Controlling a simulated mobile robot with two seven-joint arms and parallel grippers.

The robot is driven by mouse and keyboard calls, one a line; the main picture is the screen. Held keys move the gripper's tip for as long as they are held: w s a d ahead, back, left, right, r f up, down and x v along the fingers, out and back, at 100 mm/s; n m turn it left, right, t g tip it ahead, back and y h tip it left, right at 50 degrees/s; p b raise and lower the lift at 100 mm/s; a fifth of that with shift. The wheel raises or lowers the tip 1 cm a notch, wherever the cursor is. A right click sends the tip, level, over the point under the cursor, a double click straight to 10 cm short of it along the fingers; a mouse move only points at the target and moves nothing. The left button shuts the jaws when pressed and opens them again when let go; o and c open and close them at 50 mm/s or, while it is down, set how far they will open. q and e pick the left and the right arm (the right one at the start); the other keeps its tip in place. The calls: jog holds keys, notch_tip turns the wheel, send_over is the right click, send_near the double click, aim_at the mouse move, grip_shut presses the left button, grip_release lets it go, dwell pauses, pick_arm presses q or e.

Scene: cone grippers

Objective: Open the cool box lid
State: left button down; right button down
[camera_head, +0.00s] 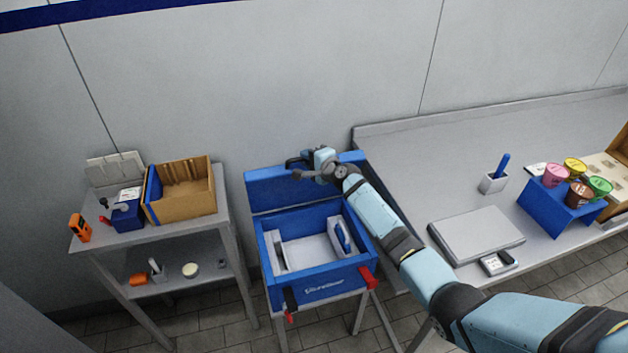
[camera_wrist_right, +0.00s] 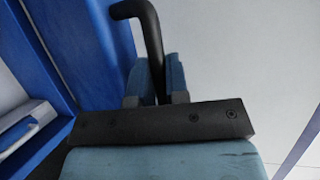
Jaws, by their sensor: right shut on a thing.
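The blue cool box (camera_head: 268,262) stands on a small stand in the middle of the head view. Its lid (camera_head: 278,191) is raised upright at the back, so the white inside shows. My right gripper (camera_head: 300,168) is at the lid's top edge. In the right wrist view its fingers (camera_wrist_right: 157,80) are shut on a black bar-like handle (camera_wrist_right: 140,12) beside the blue lid (camera_wrist_right: 88,45). Inside the box, a white block stands at the left and a blue-and-white thing at the right. My left gripper is in neither view.
At left a grey shelf table (camera_head: 203,224) holds a cardboard box (camera_head: 185,205), a blue container and an orange device. At right a steel counter (camera_head: 420,160) holds a scale (camera_head: 475,238), a pen cup and a blue rack (camera_head: 548,212) with several coloured cups. A wall is close behind the lid.

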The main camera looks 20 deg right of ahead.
jog(key=w, duration=0.1)
jog(key=w+r, duration=0.1)
jog(key=w, duration=0.1)
jog(key=shift+w+r+g, duration=0.1)
jog(key=shift+w+g, duration=0.15)
jog(key=shift+g, duration=0.05)
jog(key=shift+w+r+g+h, duration=0.1)
jog(key=shift+w+g+h, duration=0.2)
jog(key=shift+w, duration=0.4)
jog(key=c, duration=1.1)
grip_release()
jog(key=shift+c, duration=0.2)
jog(key=shift+s, duration=0.2)
